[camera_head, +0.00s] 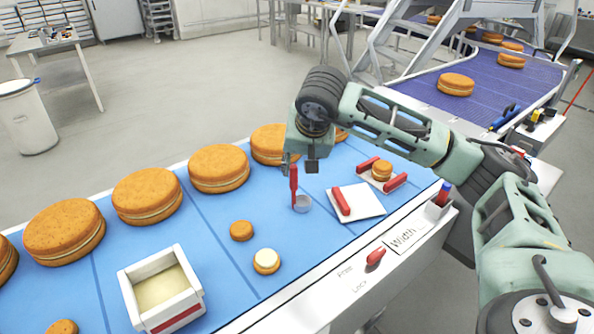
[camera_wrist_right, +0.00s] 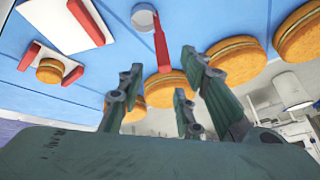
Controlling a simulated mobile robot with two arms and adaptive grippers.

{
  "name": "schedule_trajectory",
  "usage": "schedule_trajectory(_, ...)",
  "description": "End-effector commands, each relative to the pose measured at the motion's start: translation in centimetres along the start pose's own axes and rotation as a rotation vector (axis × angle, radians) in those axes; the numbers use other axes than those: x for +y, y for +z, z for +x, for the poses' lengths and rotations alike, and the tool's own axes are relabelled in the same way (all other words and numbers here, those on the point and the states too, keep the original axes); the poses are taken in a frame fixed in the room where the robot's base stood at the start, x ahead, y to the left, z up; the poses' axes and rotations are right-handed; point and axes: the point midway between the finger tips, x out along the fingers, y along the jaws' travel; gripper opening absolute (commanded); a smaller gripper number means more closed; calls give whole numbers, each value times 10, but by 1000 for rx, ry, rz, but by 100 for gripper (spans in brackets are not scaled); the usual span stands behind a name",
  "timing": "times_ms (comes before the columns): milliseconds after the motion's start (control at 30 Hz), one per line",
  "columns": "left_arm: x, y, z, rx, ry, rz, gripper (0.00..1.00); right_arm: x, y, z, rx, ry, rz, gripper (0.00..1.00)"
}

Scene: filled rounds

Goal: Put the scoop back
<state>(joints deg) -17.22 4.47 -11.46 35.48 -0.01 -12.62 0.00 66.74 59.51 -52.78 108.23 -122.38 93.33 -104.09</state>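The scoop has a red handle (camera_head: 294,184) and a small grey cup (camera_head: 302,204), and is at the blue belt. It also shows in the right wrist view (camera_wrist_right: 161,48), with the handle's end near the space between my fingers. I cannot tell whether the cup touches the belt. My right gripper (camera_head: 301,164) is above the scoop, its fingers apart around the top of the handle; it also shows in the wrist view (camera_wrist_right: 160,72). No grip on the handle is visible. My left gripper is not in view.
A white box of cream filling (camera_head: 127,292) stands at the front left. Small rounds (camera_head: 241,231) lie near it, one topped with cream (camera_head: 266,255). Large rounds (camera_head: 148,190) line the belt's far side. White plates with red bars (camera_head: 373,206) lie right of the scoop.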

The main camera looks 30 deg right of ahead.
Motion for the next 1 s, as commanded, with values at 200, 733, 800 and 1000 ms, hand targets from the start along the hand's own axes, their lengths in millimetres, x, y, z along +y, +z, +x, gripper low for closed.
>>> schedule_trajectory(200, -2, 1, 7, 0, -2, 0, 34, -1, -1, -38, 3, -4, -1, 32)
schedule_trajectory(733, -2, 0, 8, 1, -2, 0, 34, 0, 0, -53, 0, 0, 0, 32)
schedule_trajectory(800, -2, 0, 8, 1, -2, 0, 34, 0, 0, -53, 0, 0, 0, 32)
schedule_trajectory(1000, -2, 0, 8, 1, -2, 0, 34, 0, 0, -53, -1, 0, 0, 32)
